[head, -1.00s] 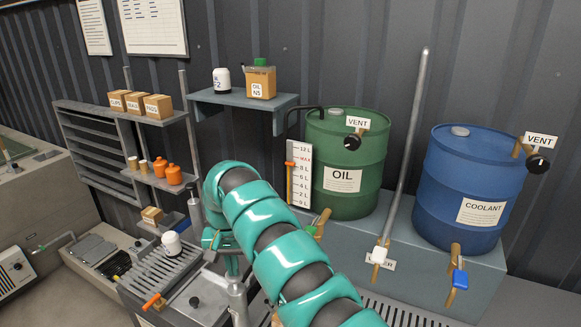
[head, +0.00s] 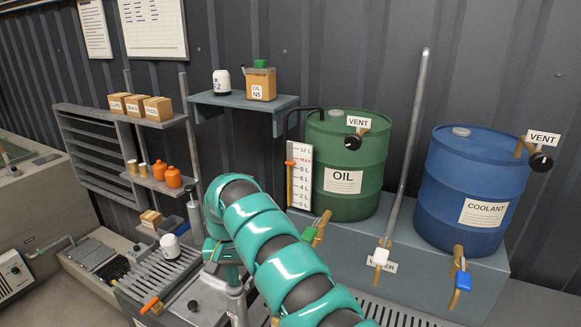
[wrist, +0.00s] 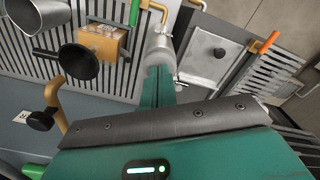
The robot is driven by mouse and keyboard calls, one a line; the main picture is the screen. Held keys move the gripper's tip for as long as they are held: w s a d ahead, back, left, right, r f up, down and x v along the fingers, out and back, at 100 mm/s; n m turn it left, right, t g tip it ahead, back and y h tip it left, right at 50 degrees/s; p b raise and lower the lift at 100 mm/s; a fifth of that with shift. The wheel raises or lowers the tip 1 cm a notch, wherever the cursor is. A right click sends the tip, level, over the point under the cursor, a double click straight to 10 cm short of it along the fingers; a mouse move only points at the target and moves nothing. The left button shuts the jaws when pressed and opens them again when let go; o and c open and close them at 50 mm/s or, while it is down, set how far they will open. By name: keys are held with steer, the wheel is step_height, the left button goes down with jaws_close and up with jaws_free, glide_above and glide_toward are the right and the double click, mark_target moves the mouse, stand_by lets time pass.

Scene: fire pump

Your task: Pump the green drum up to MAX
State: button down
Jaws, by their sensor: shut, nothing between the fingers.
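The green drum (head: 345,165), labelled OIL, stands upright on a grey bench. The level scale (head: 299,175) at its left has an orange strip whose top is about level with MAX; the fine reading is too small to be sure. A black VENT knob (head: 353,141) is on its upper right side. My gripper (head: 217,252) is low in the middle, left of the drum, partly hidden by my arm. In the wrist view its teal fingers (wrist: 158,88) are shut and empty, close to a grey cylinder (wrist: 161,48); I cannot tell whether they touch.
The blue COOLANT drum (head: 470,185) stands to the right, with a blue-handled tap (head: 460,278) below. A white-handled tap (head: 380,257) is between the drums. A shelf (head: 240,103) holds containers. A ribbed tray (head: 172,270) with a white bottle (head: 170,246) lies left of my gripper.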

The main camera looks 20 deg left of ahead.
steer(key=shift+r+p, duration=1.45)
steer(key=shift+r, duration=1.75)
steer(key=shift+f, duration=0.2)
steer(key=shift+f+b, duration=2.25)
steer(key=shift+f, duration=0.9)
steer(key=shift+r, duration=0.15)
steer(key=shift+r+p, duration=1.9)
steer(key=shift+r, duration=1.25)
steer(key=shift+f, duration=0.1)
